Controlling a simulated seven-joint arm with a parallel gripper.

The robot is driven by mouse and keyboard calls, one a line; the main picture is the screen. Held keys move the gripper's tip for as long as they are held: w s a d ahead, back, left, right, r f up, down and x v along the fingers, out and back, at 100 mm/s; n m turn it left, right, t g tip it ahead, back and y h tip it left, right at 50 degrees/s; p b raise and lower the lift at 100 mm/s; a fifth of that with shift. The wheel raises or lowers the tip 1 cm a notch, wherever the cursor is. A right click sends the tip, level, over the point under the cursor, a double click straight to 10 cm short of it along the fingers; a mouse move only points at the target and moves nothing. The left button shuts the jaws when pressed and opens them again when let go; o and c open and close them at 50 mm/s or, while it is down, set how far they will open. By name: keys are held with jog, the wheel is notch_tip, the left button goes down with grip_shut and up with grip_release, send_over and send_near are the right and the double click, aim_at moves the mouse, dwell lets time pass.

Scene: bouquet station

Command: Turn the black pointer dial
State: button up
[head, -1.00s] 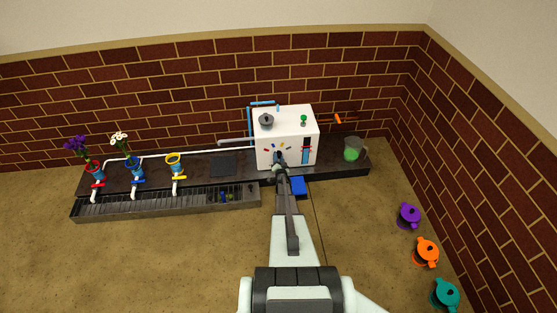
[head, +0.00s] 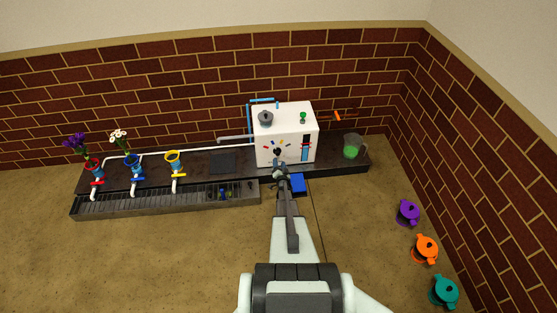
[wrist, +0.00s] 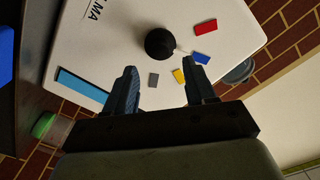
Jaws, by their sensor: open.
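The black pointer dial (head: 277,151) is on the front face of the white machine (head: 298,119), among small coloured marks.
A blue gauge (head: 305,154) is right of the dial. A grey lidded knob (head: 265,118) and green knob (head: 303,118) are on the machine's top. A blue pad (head: 298,183) is below. A jug with green contents (head: 351,151) stands right. Flower vases stand left.

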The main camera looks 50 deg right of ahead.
jog(key=v, duration=0.7)
jog(key=shift+s+a, duration=0.1)
dwell(0.4)
